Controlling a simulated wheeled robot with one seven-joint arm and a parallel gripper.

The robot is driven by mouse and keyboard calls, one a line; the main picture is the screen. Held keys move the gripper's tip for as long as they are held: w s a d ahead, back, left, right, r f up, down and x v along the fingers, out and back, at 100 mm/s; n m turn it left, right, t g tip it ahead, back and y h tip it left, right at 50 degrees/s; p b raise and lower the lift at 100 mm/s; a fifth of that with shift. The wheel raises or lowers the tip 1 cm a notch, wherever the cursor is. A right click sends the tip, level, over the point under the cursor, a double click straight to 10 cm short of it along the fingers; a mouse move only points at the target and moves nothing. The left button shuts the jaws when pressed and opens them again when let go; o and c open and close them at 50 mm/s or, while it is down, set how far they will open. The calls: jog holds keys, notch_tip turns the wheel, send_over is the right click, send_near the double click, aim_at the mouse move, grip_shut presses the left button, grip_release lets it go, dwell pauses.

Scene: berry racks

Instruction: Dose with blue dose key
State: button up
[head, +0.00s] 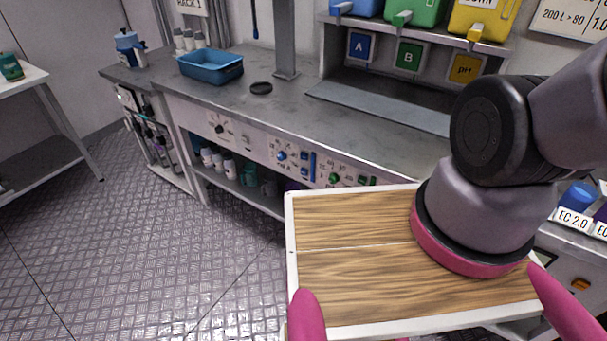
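A control panel (248,137) runs along the front edge of the grey bench. It carries a round blue knob (282,156), small blue squares (304,156) and an upright blue bar (313,166). Which of these blue parts is the dose key I cannot tell. To their right is a green knob (334,178) with green parts beside it. A blue tank (356,6) with a blue tap stands on the shelf above a blue sign marked A (361,47).
A blue tray (210,66), a black disc (261,88) and white bottles stand on the bench. Green (415,10) and yellow (484,18) tanks share the shelf. Bottles and mugs sit under the bench. The patterned floor (150,240) at left is clear, beside a side table (45,150).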

grip_shut()
dwell(1.4)
